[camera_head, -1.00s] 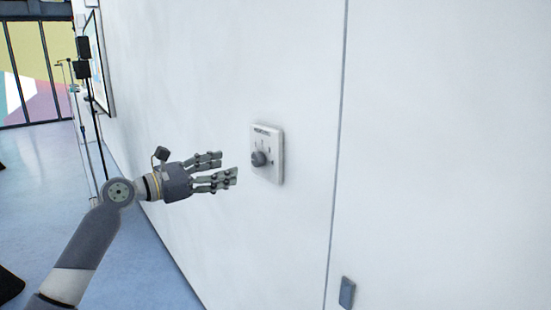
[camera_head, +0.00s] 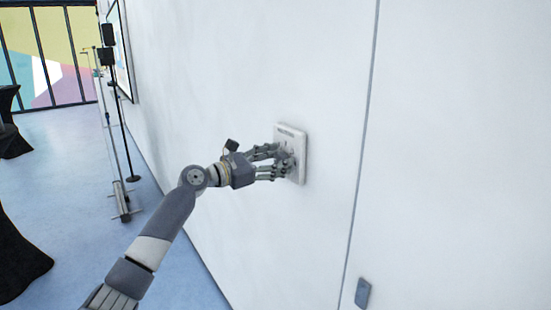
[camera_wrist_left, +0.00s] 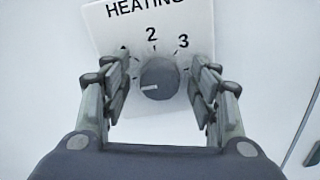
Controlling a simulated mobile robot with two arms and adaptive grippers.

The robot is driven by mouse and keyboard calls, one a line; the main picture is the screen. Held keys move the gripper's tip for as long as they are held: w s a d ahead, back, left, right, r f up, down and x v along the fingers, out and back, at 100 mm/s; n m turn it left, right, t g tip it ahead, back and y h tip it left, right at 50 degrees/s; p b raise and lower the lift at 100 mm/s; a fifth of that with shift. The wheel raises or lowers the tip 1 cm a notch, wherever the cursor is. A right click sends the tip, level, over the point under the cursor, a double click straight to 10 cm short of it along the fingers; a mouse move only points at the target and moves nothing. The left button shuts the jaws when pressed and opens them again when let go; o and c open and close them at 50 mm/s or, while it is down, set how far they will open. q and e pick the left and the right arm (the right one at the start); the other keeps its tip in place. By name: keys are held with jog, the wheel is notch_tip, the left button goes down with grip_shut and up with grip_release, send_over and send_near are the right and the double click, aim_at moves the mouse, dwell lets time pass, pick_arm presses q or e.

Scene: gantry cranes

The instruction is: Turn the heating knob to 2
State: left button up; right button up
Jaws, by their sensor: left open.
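The heating panel (camera_head: 299,140) is a white plate on the wall. In the left wrist view the plate (camera_wrist_left: 103,20) reads HEATING, with the numbers 2 and 3 showing above a round grey knob (camera_wrist_left: 160,78). The knob's pale mark points to the left, away from the 2. My left gripper (camera_head: 285,163) is at the panel, with its fingers partly covering the knob in the head view. In the wrist view the left gripper's fingers (camera_wrist_left: 160,88) are open, one on each side of the knob, with gaps between. My right gripper is not in view.
A small grey fitting (camera_head: 362,293) is on the wall at lower right, beside a vertical seam. Black stands (camera_head: 122,110) stand along the wall at left. Dark draped tables (camera_head: 15,255) are at the far left. The floor between is clear.

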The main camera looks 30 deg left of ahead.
pick_arm(q)
jog(key=c, duration=1.1)
jog(key=shift+o, duration=0.2)
jog(key=shift+m, duration=0.4)
jog(key=m+b, duration=0.2)
jog(key=m, duration=0.1)
jog(key=shift+d+f, duration=0.1)
jog(key=shift+f, duration=0.05)
jog(key=shift+d+f+m+b, duration=0.15)
jog(key=shift+m+b, duration=1.8)
jog(key=shift+m, duration=1.55)
jog(key=shift+a+f+m+b, duration=0.15)
jog(key=shift+m+b, duration=1.8)
jog(key=shift+m, duration=1.55)
jog(key=shift+d, duration=0.1)
